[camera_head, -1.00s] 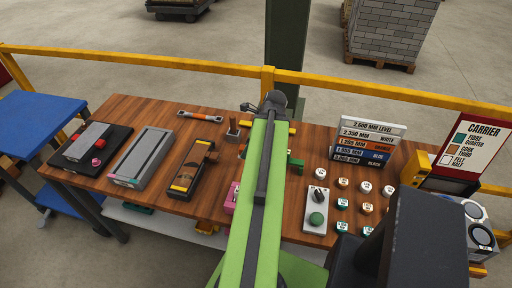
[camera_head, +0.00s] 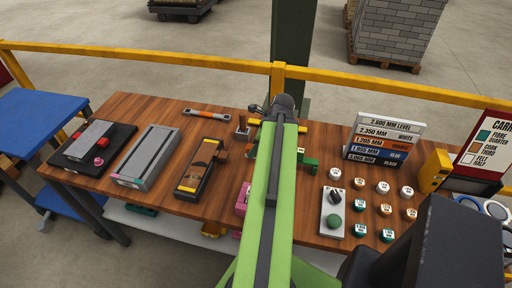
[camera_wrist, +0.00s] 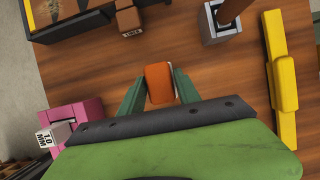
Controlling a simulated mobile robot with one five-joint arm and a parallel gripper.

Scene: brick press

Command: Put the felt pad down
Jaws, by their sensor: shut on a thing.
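My gripper (camera_wrist: 160,88) is shut on a small orange block with rounded edges (camera_wrist: 160,82), seen in the wrist view between its two green fingers. The block hangs over the bare wood of the table (camera_wrist: 215,75); whether it touches the wood I cannot tell. It is the only thing in the jaws, and I cannot tell from its surface whether it is felt. In the head view my green arm hides most of the gripper.
A black tray (camera_head: 187,188) with brown and yellow parts lies left of my arm. A pink block (camera_wrist: 88,112), a grey holder (camera_wrist: 222,22) and a yellow bar (camera_wrist: 285,75) surround the gripper. Labelled round pieces (camera_head: 383,187) and a control box (camera_head: 333,218) stand right.

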